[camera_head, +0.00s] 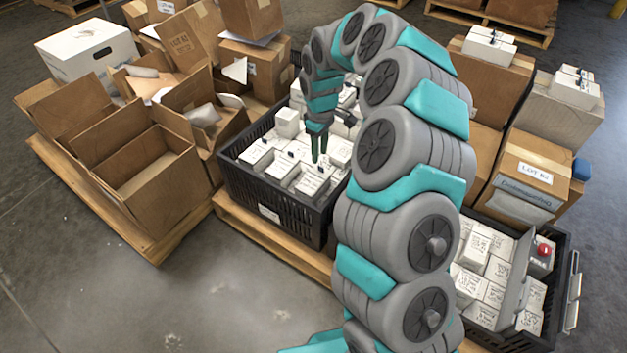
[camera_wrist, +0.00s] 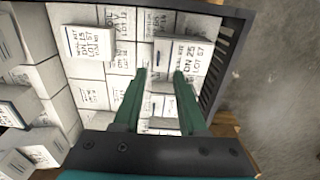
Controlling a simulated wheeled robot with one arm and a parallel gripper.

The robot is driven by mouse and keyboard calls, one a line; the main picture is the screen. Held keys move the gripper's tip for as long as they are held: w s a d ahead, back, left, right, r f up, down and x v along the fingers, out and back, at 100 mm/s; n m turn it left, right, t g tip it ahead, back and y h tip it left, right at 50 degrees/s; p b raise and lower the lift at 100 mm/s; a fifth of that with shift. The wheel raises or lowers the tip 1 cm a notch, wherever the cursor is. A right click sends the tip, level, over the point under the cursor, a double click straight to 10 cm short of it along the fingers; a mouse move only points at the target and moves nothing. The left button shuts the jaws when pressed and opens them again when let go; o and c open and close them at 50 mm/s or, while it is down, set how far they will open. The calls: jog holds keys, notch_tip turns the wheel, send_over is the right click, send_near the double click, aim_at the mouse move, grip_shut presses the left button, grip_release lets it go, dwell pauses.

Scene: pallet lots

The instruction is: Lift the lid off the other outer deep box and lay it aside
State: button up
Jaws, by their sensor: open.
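My gripper (camera_head: 319,157) points down over the black crate (camera_head: 283,224) in the middle of the head view. Its two green fingers also show in the wrist view (camera_wrist: 161,74), apart, with nothing clearly held. The crate holds several white labelled boxes. In the wrist view a raised white box (camera_wrist: 187,62) with a dark tab on top lies just ahead of the fingertips, near the crate wall. Another raised white box (camera_wrist: 88,42) lies to its left. I cannot tell which of them is the deep box of the task, or where lid and body part. My arm hides the crate's right side.
Open cardboard boxes (camera_head: 140,168) stand on a pallet at left. A second black crate (camera_head: 548,300) with white boxes and a red-topped item (camera_head: 542,250) is at right. Closed cartons (camera_head: 528,178) stand behind it. The floor in front (camera_head: 190,305) is clear.

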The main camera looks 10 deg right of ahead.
aim_at(321, 167)
jog(key=shift+d+f, duration=0.15)
jog(key=shift+f, duration=1.2)
jog(key=shift+d+f, duration=0.1)
jog(key=shift+f, duration=1.25)
grip_shut()
